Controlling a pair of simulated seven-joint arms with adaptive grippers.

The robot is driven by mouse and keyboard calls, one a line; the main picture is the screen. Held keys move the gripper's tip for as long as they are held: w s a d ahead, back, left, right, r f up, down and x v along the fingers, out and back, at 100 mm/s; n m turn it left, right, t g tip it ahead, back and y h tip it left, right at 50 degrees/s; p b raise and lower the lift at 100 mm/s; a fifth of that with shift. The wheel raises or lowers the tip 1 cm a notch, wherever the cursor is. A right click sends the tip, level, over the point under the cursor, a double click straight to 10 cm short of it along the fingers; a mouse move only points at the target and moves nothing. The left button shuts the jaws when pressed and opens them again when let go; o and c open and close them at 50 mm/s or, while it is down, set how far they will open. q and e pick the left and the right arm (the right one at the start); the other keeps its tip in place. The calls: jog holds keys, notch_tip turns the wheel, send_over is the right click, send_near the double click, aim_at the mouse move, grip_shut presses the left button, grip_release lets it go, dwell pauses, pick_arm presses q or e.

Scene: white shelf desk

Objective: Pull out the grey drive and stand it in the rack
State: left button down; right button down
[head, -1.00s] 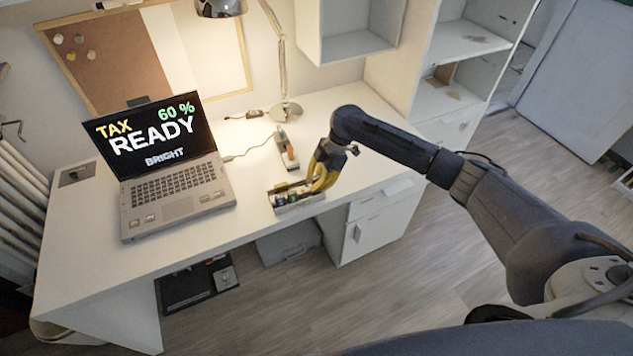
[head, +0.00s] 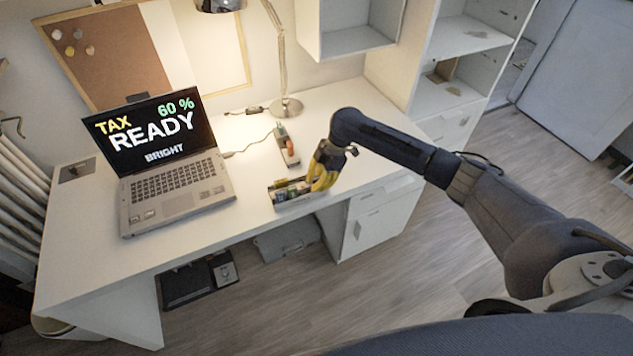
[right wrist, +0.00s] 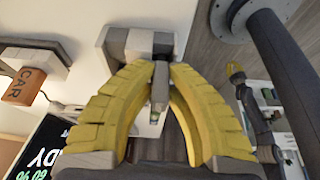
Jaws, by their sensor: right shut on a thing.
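The yellow-fingered right gripper (head: 322,178) is at the right end of a small pale rack (head: 296,204) at the desk's front edge. In the right wrist view its fingers (right wrist: 160,75) are shut on a narrow grey piece (right wrist: 160,88), which looks like the grey drive; the fingers hide much of it. The rack holds several small coloured items, too small to tell apart. Whether the held piece is clear of its seat cannot be told. An orange drive marked CAR (right wrist: 25,86) stands in a grey holder, also seen behind the rack (head: 288,148).
An open laptop (head: 175,185) stands left of the rack, with a cable running toward the holder. A lamp (head: 286,106) stands at the back. The desk (head: 365,110) is clear to the right of the holder. Shelves rise at the back right.

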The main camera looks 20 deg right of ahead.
jog(key=shift+f, duration=0.15)
jog(key=c, duration=1.3)
grip_release()
jog(key=shift+c, duration=0.2)
jog(key=v, duration=1.2)
